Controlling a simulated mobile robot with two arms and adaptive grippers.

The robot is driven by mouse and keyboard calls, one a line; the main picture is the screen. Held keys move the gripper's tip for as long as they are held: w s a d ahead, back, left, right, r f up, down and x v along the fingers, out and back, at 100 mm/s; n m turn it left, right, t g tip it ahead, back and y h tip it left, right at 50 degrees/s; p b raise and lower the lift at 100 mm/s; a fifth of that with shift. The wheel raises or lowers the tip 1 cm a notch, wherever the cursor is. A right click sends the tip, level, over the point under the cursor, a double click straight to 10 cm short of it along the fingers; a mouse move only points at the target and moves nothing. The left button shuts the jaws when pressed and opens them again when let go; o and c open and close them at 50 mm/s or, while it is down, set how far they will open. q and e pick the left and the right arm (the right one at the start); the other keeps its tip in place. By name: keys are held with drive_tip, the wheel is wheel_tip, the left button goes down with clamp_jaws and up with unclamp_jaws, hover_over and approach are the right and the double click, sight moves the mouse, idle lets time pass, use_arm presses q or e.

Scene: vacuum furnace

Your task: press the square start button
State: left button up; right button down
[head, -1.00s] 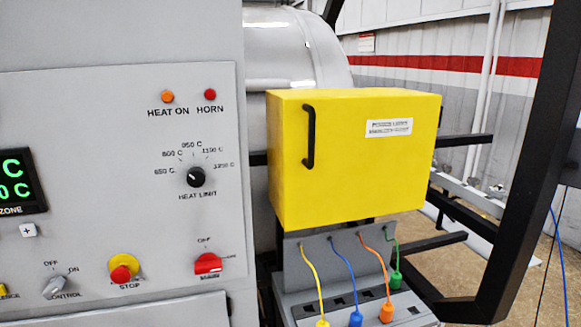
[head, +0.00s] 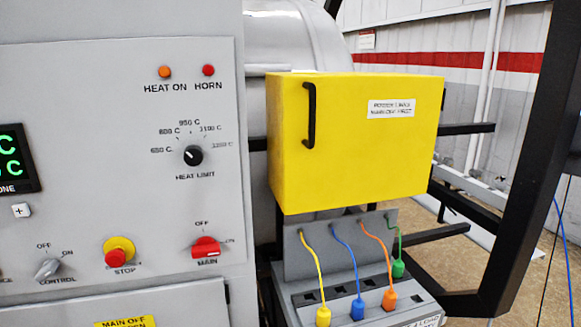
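The grey furnace control panel (head: 110,110) fills the left of the head view. No square button labelled START can be made out. A red STOP button (head: 115,257) on a yellow ring sits low on the panel. Left of it is the CONTROL knob (head: 48,268), marked OFF and ON. Neither of my grippers is in view.
The red MAIN switch (head: 206,247) and black HEAT LIMIT dial (head: 193,156) are on the panel's right. A yellow box (head: 350,150) with a black handle juts out beside it, above a grey socket unit (head: 365,307) with coloured cables. A black frame post (head: 527,170) stands at right.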

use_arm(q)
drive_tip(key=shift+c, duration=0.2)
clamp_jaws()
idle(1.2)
